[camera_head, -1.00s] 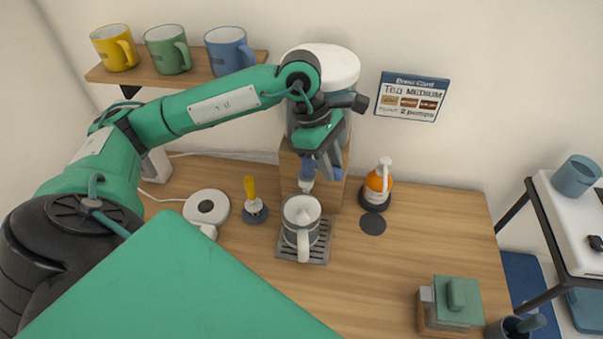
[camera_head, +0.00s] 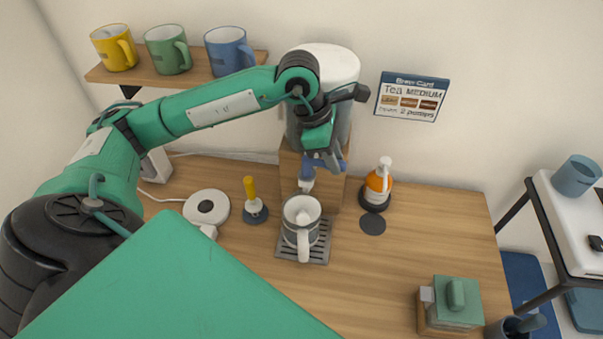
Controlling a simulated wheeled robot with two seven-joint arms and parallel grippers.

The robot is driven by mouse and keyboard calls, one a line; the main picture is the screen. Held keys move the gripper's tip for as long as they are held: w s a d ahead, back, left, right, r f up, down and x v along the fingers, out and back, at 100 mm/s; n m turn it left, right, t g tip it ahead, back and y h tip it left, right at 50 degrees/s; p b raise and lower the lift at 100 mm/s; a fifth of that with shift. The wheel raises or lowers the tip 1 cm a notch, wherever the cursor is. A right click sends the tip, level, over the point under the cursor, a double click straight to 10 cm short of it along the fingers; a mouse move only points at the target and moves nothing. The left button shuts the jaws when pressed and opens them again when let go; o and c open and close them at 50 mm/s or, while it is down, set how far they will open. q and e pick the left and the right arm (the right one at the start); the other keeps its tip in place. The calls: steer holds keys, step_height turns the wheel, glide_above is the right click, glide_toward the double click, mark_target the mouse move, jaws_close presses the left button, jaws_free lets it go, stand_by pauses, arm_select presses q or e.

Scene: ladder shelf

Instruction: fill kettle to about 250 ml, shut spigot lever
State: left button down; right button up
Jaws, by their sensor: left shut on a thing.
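The kettle (camera_head: 303,232), grey with a pale rim and handle toward me, stands upright on the slotted drip tray (camera_head: 318,252). Its water level cannot be made out. The white-lidded water tank (camera_head: 345,65) stands behind it on a wooden stand, with a pale spigot spout (camera_head: 306,184) above the kettle. My left gripper (camera_head: 320,160) reaches down in front of the tank and is shut on the blue spigot lever (camera_head: 327,162), which the fingers partly hide. My right gripper is not in view.
An orange pump bottle (camera_head: 378,184) stands right of the tank. A yellow-handled tool (camera_head: 251,190) and round white base (camera_head: 206,207) are left of the kettle. Three mugs sit on the wall shelf (camera_head: 150,75). A green-lidded box (camera_head: 455,303) is at front right.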

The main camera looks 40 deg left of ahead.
mark_target(320, 161)
arm_select(q)
steer(key=c, duration=1.2)
jaws_free()
steer(key=shift+o, duration=0.2)
steer(key=shift+p+v, duration=1)
steer(key=shift+v, duration=2.55)
steer(key=shift+s+f, duration=0.15)
